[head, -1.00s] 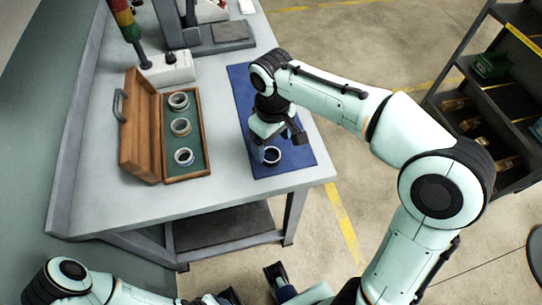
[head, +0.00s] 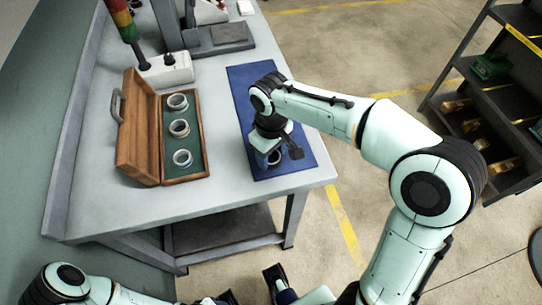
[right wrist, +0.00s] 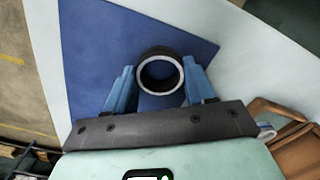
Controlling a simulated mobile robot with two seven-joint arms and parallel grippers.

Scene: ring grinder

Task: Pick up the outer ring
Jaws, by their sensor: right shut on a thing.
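The outer ring (right wrist: 160,72) is a short dark cylinder with a bright metal rim. It is on the blue mat (right wrist: 100,45). My right gripper (right wrist: 160,80) has its two blue fingers on opposite sides of the ring and is shut on it. In the head view, the ring (head: 275,157) shows partly under my right gripper (head: 270,153), near the mat's front end. I cannot tell whether the ring touches the mat. My left arm (head: 70,280) shows at the bottom left; its gripper is cut off near the bottom edge, and its jaw state is unclear.
An open wooden case (head: 140,130) with several rings on a green lining stands left of the mat. A white box (head: 168,68), a signal light (head: 124,20) and a machine base (head: 215,40) are farther back. A dark shelf rack (head: 500,100) stands at right, apart from the table.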

